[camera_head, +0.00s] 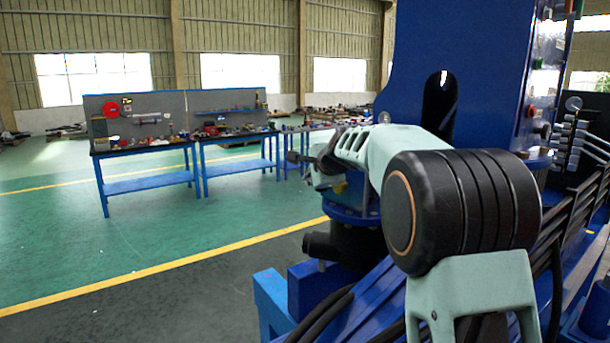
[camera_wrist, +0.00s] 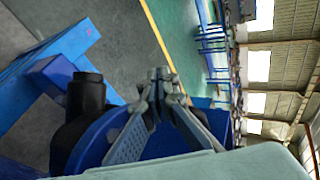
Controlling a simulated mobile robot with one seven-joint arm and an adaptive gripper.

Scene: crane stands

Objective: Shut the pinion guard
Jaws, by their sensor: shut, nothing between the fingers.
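My gripper (camera_wrist: 158,74) shows in the wrist view with its fingertips together and nothing between them. In the head view my gripper (camera_head: 298,158) is partly hidden by my arm, near the base of the blue crane column (camera_head: 455,60). A round blue flange (camera_wrist: 92,138) lies behind and beside the fingers in the wrist view, with a black cylindrical part (camera_wrist: 86,95) at its edge. I cannot make out the guard's position or any contact.
The blue crane frame (camera_head: 270,303) and black hoses (camera_head: 335,312) are low in front. Levers and a gauge (camera_head: 573,104) stand at the right. Workbenches (camera_head: 145,148) with tools stand at the back left. The green floor (camera_head: 60,235) at the left is clear.

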